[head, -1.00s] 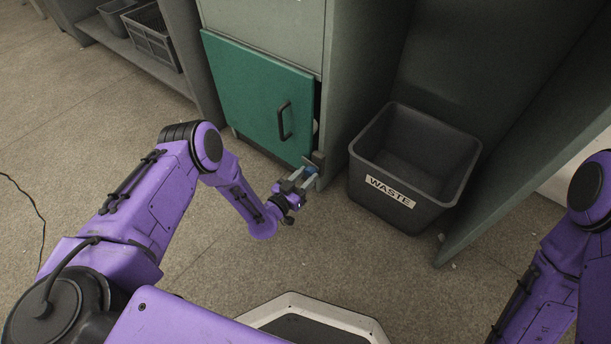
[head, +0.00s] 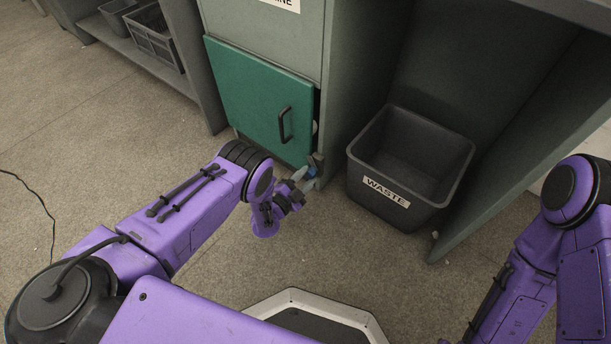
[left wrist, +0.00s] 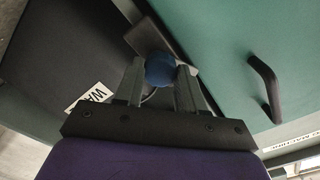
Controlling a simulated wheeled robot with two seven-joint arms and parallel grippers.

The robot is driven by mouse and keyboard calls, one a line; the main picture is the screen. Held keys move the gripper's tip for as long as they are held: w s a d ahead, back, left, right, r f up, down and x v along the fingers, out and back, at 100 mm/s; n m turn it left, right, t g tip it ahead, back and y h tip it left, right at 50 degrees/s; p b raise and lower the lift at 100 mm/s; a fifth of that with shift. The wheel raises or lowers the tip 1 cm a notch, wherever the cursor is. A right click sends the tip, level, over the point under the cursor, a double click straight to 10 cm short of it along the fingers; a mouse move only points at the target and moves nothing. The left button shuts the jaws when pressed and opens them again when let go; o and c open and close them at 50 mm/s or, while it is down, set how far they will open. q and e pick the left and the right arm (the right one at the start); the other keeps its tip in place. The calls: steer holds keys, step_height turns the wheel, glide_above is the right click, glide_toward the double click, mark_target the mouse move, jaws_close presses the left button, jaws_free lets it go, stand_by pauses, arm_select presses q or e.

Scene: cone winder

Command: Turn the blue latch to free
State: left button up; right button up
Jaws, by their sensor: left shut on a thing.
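The blue latch (head: 311,172) is a small rounded knob low at the right edge of the green cabinet door (head: 255,105). In the left wrist view the blue latch (left wrist: 160,70) sits between the two fingers of my left gripper (left wrist: 160,88), which is shut on it. In the head view my left gripper (head: 303,178) reaches the latch from the front left and partly hides it. The green door has a dark handle (head: 285,124) and its right edge stands slightly out from the frame. My right gripper is not in view.
A dark waste bin (head: 408,165) labelled WASTE stands on the floor just right of the latch. A grey-green panel (head: 520,150) stands beyond it. A shelf with dark crates (head: 155,35) is at the upper left. The floor in front is clear.

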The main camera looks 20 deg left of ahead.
arm_select(q)
steer(key=m, duration=0.2)
steer(key=shift+s+d+m, duration=0.1)
steer(key=shift+m, duration=0.3)
steer(key=shift+f+m+p, duration=0.1)
steer(key=shift+m+p, duration=0.3)
steer(key=shift+m, duration=0.8)
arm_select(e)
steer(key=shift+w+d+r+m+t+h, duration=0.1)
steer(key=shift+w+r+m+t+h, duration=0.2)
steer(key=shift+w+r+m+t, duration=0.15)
arm_select(q)
steer(key=shift+m, duration=0.3)
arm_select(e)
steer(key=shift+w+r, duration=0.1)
arm_select(q)
steer(key=o, duration=1.1)
steer(key=shift+c, duration=0.2)
